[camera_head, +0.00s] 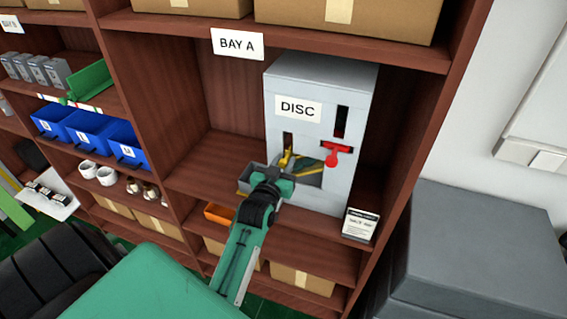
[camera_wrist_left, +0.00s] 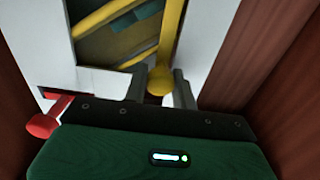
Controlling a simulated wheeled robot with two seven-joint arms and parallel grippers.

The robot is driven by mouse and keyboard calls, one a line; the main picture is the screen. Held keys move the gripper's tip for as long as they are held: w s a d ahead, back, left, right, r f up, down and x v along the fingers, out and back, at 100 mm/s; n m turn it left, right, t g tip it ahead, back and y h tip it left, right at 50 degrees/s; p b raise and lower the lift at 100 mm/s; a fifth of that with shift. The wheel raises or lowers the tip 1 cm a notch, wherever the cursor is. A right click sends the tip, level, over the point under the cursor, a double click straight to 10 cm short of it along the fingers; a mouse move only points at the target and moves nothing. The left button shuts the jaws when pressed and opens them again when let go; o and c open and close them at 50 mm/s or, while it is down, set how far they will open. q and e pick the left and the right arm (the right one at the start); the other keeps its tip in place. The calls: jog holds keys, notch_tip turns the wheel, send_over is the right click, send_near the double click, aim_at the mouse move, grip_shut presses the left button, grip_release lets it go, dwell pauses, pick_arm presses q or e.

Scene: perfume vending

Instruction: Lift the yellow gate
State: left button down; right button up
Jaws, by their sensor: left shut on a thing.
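The yellow gate (camera_head: 285,158) shows as a small yellow part at the front of the grey machine marked DISC (camera_head: 352,190). In the left wrist view it is a yellow bar with a round knob (camera_wrist_left: 160,81) at its end. My left gripper (camera_head: 280,172) is at the machine's lower front opening. Its two fingers (camera_wrist_left: 160,90) are on either side of the knob, shut on it. My gripper and arm hide part of the opening in the head view. My right gripper is not in view.
A red handle (camera_head: 338,153) sticks out right of the opening. A grey tray (camera_head: 246,180) and an orange bin (camera_head: 217,213) are beside my left arm. A small sign (camera_head: 360,225) stands at the machine's foot. Wooden shelf walls close in both sides of the bay.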

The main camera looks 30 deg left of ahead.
pick_arm(q)
notch_tip(320, 180, up, 7)
jog(key=p, duration=0.5)
jog(key=shift+f, duration=0.1)
jog(key=c, duration=1.1)
grip_release()
jog(key=shift+f, duration=0.1)
jog(key=shift+c, duration=0.2)
jog(key=shift+s, duration=0.1)
jog(key=shift+s+d+f, duration=0.1)
jog(key=shift+s, duration=0.15)
jog(key=b+v, duration=0.5)
jog(key=v, duration=0.8)
